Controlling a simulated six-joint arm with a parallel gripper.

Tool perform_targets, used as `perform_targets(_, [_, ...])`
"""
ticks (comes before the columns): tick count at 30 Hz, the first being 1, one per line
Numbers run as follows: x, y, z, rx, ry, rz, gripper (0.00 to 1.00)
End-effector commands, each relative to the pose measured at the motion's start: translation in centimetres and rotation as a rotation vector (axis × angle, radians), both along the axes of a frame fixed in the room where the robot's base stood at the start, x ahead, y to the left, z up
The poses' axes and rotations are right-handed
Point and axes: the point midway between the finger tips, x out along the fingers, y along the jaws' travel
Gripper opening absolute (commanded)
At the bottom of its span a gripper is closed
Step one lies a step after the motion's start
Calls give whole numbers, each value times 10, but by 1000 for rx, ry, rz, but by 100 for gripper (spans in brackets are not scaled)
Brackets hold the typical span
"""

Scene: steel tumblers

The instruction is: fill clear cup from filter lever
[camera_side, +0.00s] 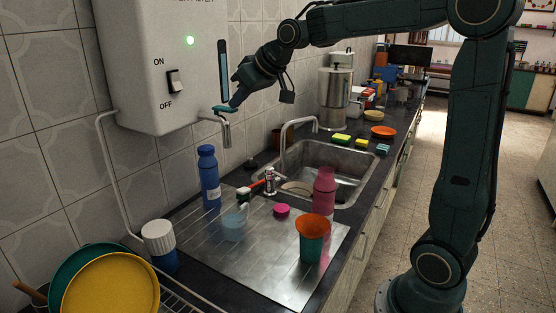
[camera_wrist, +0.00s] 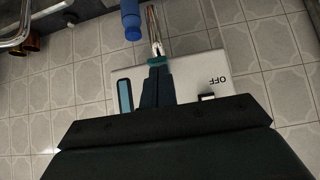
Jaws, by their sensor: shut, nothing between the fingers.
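The white water filter (camera_side: 155,70) hangs on the tiled wall with a green light lit and an ON/OFF switch (camera_side: 175,82). Its teal lever (camera_side: 222,109) sits above a curved steel spout (camera_side: 226,134). My gripper (camera_side: 236,103) is shut and empty, with its fingertips at the lever; I cannot tell whether they press it. In the wrist view the teal lever (camera_wrist: 157,60) shows right at the fingertips, with the spout (camera_wrist: 155,38) beyond. The clear bluish cup (camera_side: 233,226) stands on the steel drainboard, roughly below the spout. No water stream is discernible. The cup is not visible in the wrist view.
A blue bottle (camera_side: 209,176) stands close behind the cup. A pink bottle (camera_side: 324,190), an orange-and-green tumbler (camera_side: 312,238) and a pink lid (camera_side: 282,210) are to its right. The sink (camera_side: 345,180) with its tap lies behind. Plates (camera_side: 110,287) fill the front left.

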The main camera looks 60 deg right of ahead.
Motion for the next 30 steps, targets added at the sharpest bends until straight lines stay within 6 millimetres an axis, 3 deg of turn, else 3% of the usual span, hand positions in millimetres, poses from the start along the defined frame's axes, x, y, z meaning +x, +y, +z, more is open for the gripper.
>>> perform_targets(17, [0,0,10,-1,-3,1,0])
perform_targets(26, [0,0,44,-1,-4,0,0])
perform_targets(30, [-19,-1,61,-1,-4,-3,0])
